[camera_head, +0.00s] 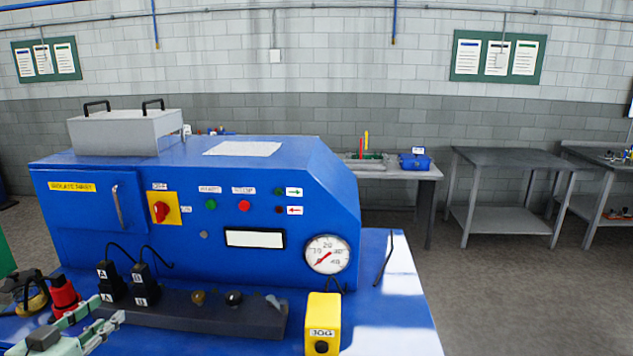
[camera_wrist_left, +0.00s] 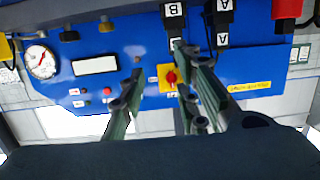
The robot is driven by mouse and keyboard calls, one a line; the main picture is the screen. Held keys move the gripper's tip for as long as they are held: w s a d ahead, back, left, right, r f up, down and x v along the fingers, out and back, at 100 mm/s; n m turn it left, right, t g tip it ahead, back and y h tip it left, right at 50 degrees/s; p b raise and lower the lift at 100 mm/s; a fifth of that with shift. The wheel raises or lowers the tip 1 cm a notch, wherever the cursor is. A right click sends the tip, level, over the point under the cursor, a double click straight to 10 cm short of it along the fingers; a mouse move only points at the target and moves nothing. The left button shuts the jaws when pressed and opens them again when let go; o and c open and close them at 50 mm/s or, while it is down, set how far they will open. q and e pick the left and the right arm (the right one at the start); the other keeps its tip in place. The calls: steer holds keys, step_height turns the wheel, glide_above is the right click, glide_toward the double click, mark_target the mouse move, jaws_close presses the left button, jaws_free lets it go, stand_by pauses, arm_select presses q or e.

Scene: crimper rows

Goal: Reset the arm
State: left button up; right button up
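My left gripper (camera_head: 109,309) shows at the bottom left of the head view, in front of the blue machine (camera_head: 268,180) and close to its dark front ledge. In the left wrist view, its two fingers (camera_wrist_left: 158,60) stand apart with nothing held between them. The machine's panel shows upside down behind them, with the red rotary switch on its yellow plate (camera_wrist_left: 170,77) seen through the gap. My right gripper is in neither view.
Black plugs (camera_head: 111,285) marked A and B stand on the ledge near my left gripper, with a red item (camera_head: 64,296) to their left. A yellow box (camera_head: 323,322) with a button stands at front right. Work tables (camera_head: 510,160) are behind; open floor lies at right.

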arm_select(q)
steer(key=s+d+f+g, duration=0.3)
steer(key=s+d+f, duration=0.35)
steer(key=f, duration=0.35)
steer(key=s+d+f+g, duration=0.4)
steer(key=s+d+f, duration=0.1)
steer(key=s+f, duration=0.35)
steer(key=s+d+f+m+g, duration=0.1)
steer(key=s+d+f+g, duration=0.2)
steer(key=s+d, duration=0.3)
steer(key=s+d+f+g, duration=0.2)
steer(key=s+d, duration=0.1)
steer(key=s, duration=0.5)
step_height(320, 180, down, 30)
steer(key=s+g+b, duration=0.2)
steer(key=b, duration=0.3)
steer(key=s+a+f+b, duration=0.1)
steer(key=s+f+b, duration=0.1)
steer(key=s+f, duration=0.6)
steer(key=s+a+f+b, duration=0.1)
steer(key=s+f+b, duration=0.1)
steer(key=s+f, duration=0.7)
step_height(320, 180, down, 5)
steer(key=shift+a+r+m+g+y, duration=0.1)
steer(key=shift+a+m+g+y, duration=0.2)
steer(key=shift+a+g+y, duration=0.1)
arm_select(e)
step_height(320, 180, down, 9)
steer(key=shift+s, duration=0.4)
